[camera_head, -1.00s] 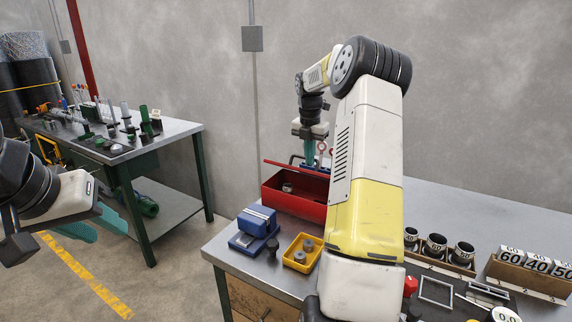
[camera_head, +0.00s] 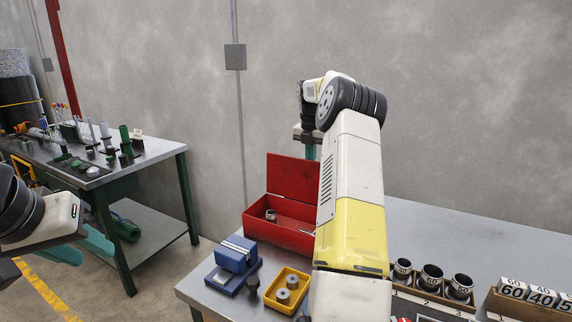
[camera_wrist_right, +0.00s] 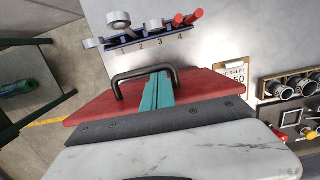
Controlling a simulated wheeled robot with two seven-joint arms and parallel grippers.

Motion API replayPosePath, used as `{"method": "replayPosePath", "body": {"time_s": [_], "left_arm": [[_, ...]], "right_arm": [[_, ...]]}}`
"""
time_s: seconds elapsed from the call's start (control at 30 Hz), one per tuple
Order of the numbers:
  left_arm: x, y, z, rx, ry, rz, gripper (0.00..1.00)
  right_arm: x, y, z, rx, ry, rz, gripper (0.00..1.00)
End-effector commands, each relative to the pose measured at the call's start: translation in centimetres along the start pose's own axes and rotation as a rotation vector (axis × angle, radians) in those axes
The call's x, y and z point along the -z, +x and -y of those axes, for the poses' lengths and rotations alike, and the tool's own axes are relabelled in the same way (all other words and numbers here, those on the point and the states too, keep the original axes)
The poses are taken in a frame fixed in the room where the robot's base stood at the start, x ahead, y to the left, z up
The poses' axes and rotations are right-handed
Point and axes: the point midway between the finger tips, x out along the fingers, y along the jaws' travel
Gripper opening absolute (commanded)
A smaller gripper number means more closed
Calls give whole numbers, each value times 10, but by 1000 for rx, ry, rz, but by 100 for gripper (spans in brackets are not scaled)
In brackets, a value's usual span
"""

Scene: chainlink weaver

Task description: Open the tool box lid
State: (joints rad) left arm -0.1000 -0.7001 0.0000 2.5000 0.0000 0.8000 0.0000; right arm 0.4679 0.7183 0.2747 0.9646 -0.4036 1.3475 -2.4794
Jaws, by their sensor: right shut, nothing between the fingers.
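The red tool box (camera_head: 277,232) stands near the left end of the grey workbench. Its lid (camera_head: 292,176) is raised, its broad red face showing upright behind the open box. A small metal part (camera_head: 270,215) lies inside. My right gripper (camera_head: 311,152) is at the lid's upper right, mostly hidden by my right arm. In the right wrist view, its teal fingers (camera_wrist_right: 161,76) are together, beside the black handle (camera_wrist_right: 143,74) on the red lid (camera_wrist_right: 205,82). They hold nothing; contact is unclear. My left gripper (camera_head: 82,244) is open, away from the box, over the floor.
A blue block-like holder (camera_head: 236,253) and a yellow tray (camera_head: 283,305) with grey parts stand before the box. Ring-shaped parts (camera_head: 431,276) and number cards (camera_head: 540,296) are at right. In the wrist view, a hook rack (camera_wrist_right: 150,38) lies beyond the lid.

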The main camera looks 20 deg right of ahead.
Motion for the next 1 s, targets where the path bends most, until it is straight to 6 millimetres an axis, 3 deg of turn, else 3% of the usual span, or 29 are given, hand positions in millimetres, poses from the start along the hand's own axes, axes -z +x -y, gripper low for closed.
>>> {"method": "replayPosePath", "body": {"time_s": [0.4,1.0], "left_arm": [[0,0,0,0,0,0,36],[0,0,0,0,0,0,36]], "right_arm": [[-28,16,0,1,0,0,0],[-34,23,3,7,2,1,0]]}}
